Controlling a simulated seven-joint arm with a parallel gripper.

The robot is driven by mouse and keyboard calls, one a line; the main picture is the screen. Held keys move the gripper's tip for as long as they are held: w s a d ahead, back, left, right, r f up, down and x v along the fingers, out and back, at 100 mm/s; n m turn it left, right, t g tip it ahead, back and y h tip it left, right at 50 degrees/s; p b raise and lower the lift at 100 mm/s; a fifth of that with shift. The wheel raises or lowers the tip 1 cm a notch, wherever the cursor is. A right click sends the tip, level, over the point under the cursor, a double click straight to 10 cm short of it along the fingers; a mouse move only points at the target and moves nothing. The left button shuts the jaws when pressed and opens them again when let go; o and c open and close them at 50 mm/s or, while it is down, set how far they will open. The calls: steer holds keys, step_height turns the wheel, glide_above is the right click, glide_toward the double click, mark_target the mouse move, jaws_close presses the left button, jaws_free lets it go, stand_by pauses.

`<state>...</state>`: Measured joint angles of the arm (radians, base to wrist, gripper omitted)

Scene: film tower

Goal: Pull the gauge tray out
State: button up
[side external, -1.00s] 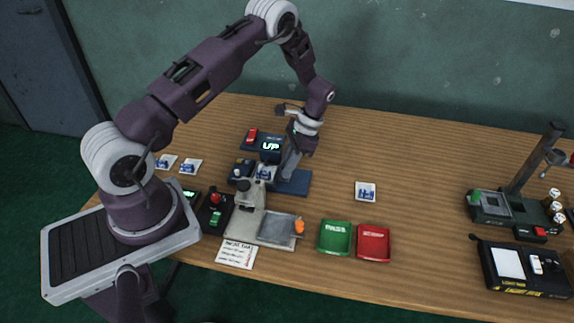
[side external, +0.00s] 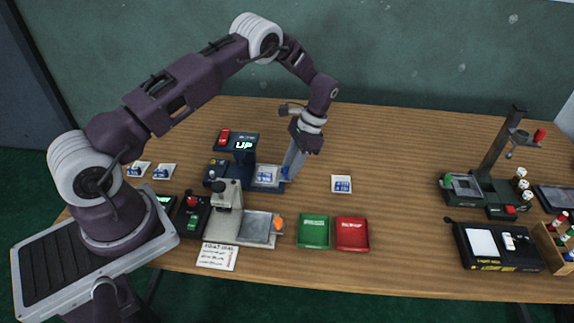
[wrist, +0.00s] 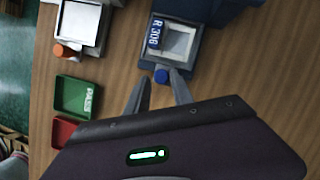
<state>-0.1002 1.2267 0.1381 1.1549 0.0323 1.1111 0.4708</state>
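The gauge (side external: 234,160) is a dark blue device with a lit "UP" display. Its tray (side external: 253,185) sits out to the right of the body, low on the base. In the wrist view the tray (wrist: 167,58) is a grey-blue frame holding a white-framed slide (wrist: 178,42) beside a label "R 308". A blue knob (wrist: 161,76) is on its near edge. My gripper (wrist: 160,74) has its fingertips on either side of the knob, with a small gap visible on each side. It looks open and holds nothing.
A microscope-like stand with a grey plate (side external: 256,226) is in front of the gauge. Green (side external: 314,231) and red (side external: 352,233) trays lie to its right. A loose slide (side external: 342,184) lies right of the gripper. The table's middle right is clear.

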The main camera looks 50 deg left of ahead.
steer(key=shift+s+a, duration=0.1)
steer(key=d+r+n+t, duration=0.1)
steer(key=d+r, duration=0.1)
steer(key=r, duration=0.9)
steer(key=d+r+t, duration=0.1)
steer(key=d+r, duration=0.1)
steer(key=r, duration=0.8)
steer(key=s+d+r+n+t, duration=0.1)
steer(key=s+d+r+t, duration=0.15)
steer(key=s+r, duration=0.55)
steer(key=s+d+r+t, duration=0.2)
steer(key=s, duration=0.8)
steer(key=s+d+r+n+t+h, duration=0.1)
steer(key=s+d+r+t, duration=0.1)
steer(key=s, duration=0.8)
steer(key=shift+d+r+n+t, duration=0.15)
steer(key=shift+d+n+t, duration=0.15)
steer(key=shift+t, duration=0.35)
